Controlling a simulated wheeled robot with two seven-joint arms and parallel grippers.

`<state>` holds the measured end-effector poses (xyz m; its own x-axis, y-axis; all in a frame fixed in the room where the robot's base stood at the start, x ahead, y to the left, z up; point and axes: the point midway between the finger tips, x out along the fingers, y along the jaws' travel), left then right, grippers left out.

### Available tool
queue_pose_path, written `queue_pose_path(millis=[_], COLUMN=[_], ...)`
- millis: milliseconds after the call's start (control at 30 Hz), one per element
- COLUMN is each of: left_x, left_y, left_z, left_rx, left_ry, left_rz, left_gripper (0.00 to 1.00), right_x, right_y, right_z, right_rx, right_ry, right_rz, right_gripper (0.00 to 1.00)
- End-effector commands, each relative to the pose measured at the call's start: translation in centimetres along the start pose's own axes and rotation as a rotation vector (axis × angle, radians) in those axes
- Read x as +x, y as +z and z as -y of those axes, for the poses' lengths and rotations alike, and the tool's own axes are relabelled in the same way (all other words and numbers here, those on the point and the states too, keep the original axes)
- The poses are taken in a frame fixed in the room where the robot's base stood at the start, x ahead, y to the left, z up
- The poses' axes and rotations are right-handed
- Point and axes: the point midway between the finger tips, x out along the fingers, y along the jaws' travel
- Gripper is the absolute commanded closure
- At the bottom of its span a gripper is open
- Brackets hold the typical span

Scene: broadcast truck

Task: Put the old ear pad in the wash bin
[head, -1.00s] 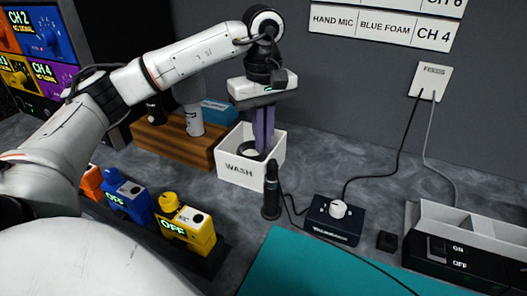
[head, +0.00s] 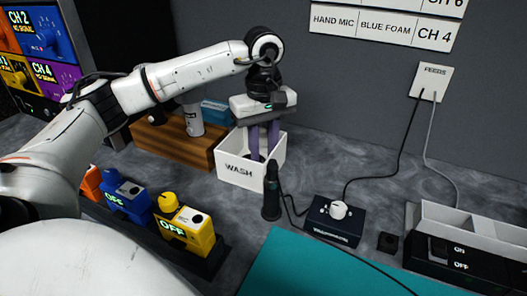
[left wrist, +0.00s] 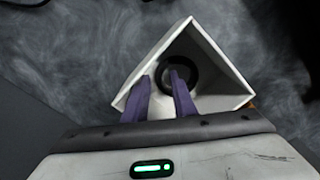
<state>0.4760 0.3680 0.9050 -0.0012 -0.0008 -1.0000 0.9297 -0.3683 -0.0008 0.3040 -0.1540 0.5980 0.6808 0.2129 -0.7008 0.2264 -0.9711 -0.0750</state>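The white wash bin (head: 232,176), lettered WASH, stands on the counter at the back. My left gripper (head: 262,153) is above it, pointing down, with its purple fingers reaching into the bin. The fingers are apart and nothing shows clasped between them. In the left wrist view, the old ear pad, a black ring (left wrist: 193,61), lies inside the bin (left wrist: 225,60), just beyond the open fingertips (left wrist: 161,76). The right fingertip overlaps part of the ring. In the head view the bin's front wall and the fingers hide the ring. My right gripper is not in view.
A wooden block (head: 165,142) holding a microphone (head: 194,122) stands left of the bin. A black upright handheld device (head: 271,195) stands close in front. Blue and yellow OFF boxes (head: 187,232) are at front left. A teal mat (head: 320,265) lies at the front.

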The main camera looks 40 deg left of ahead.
Motion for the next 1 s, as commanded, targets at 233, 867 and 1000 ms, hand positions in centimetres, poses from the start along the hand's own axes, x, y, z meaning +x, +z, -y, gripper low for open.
queue_pose_path(millis=[233, 867, 1000], left_x=[-2.4, -12.3, -12.3], left_y=[0.0, 0.0, 0.0], left_z=[-0.1, 0.0, 0.0], left_rx=[0.000, 0.000, 0.000], left_ry=[0.003, 0.000, -0.001], left_rz=[-0.001, 0.000, 0.000], left_gripper=[0.76, 0.76, 0.76], right_x=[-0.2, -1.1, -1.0], right_y=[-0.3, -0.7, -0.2], right_z=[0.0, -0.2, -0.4], right_rx=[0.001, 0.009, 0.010], right_ry=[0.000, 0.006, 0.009], right_rz=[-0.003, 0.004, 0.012], right_gripper=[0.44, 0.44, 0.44])
